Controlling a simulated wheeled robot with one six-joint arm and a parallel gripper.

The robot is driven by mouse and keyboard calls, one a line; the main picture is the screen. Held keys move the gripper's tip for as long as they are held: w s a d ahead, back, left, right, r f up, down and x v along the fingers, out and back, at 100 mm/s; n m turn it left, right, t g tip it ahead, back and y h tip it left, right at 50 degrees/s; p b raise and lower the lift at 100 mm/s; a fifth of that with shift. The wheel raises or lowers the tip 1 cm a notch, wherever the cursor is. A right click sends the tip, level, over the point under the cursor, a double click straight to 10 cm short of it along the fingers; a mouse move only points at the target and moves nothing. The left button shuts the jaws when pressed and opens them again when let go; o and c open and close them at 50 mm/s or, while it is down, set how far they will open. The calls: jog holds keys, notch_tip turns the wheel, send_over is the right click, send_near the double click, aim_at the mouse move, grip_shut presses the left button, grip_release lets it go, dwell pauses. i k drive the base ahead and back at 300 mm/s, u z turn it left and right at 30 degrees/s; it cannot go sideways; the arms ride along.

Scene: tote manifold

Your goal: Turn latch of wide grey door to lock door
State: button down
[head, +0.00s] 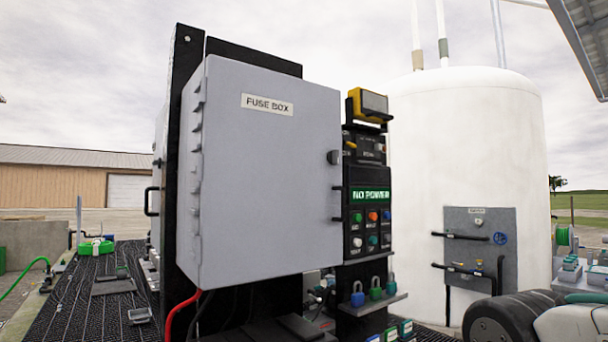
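The wide grey door (265,190) labelled "FUSE BOX" fills the middle of the head view and looks shut, with hinges along its left side. A small dark latch (334,157) sits at the door's right edge, in the upper half. Its exact turn is too small to tell. Two small black tabs (337,188) show lower on the same edge. Part of my own arm shows at the bottom right, well to the right of the door. My gripper is out of view.
Right of the door stands a black panel with a "NO POWER" sign (371,195) and coloured buttons. Padlocks (375,290) sit on a shelf below. A white tank (470,150) with a grey valve panel (478,222) stands behind. A red cable (178,312) hangs beneath the box.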

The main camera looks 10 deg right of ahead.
aim_at(332, 157)
jog(key=k, duration=0.6)
jog(key=u, duration=0.6)
jog(key=i, duration=1.25)
jog(key=z, duration=0.55)
